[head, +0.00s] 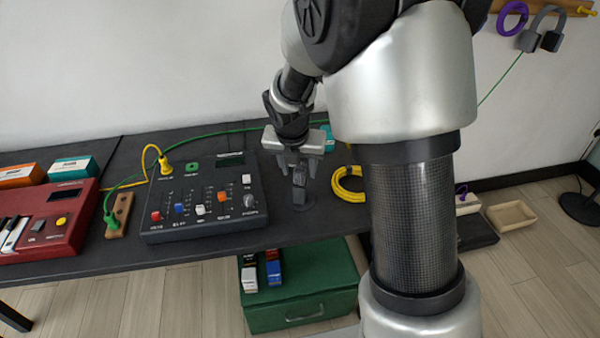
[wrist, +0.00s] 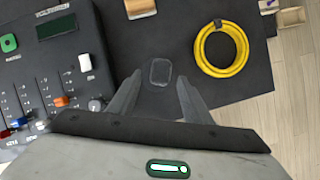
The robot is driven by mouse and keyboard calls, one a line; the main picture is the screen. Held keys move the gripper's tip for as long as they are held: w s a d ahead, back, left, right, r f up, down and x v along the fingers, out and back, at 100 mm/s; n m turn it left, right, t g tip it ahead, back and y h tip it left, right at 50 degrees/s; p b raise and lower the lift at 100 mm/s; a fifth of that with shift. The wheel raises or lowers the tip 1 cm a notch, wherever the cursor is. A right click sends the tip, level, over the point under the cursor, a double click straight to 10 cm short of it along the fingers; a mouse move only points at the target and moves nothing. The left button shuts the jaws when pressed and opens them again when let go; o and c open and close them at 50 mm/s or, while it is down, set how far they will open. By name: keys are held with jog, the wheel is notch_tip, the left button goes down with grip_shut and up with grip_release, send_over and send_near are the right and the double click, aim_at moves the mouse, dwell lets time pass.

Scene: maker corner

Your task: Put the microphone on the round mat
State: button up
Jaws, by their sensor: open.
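The microphone (head: 299,192) is a small dark, blocky upright thing near the front edge of the dark table. In the wrist view its dark rounded top (wrist: 160,72) shows just beyond my fingertips, midway between them. In the wrist view my gripper (wrist: 158,88) is open with nothing clasped.
A grey mixer (head: 205,200) with coloured sliders stands close at the left. A yellow cable coil (head: 348,184) lies close at the right. A green cable (head: 235,128) runs along the back. A red device (head: 48,225) is farther left. A green box (head: 310,295) sits below the table edge.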

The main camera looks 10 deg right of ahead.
jog(key=s+d+r+m+p, duration=0.1)
jog(key=s+r+m, duration=1.15)
jog(key=r, duration=0.25)
jog(key=s+r+m+t+y, duration=0.1)
jog(key=s+r+m, duration=0.2)
jog(key=s+m, duration=1.1)
jog(key=m, duration=0.5)
jog(key=shift+s+y, duration=0.15)
jog(key=shift+y, duration=0.25)
jog(key=shift+r, duration=0.1)
jog(key=c, duration=0.3)
jog(key=shift+a, duration=0.15)
jog(key=shift+c, duration=0.3)
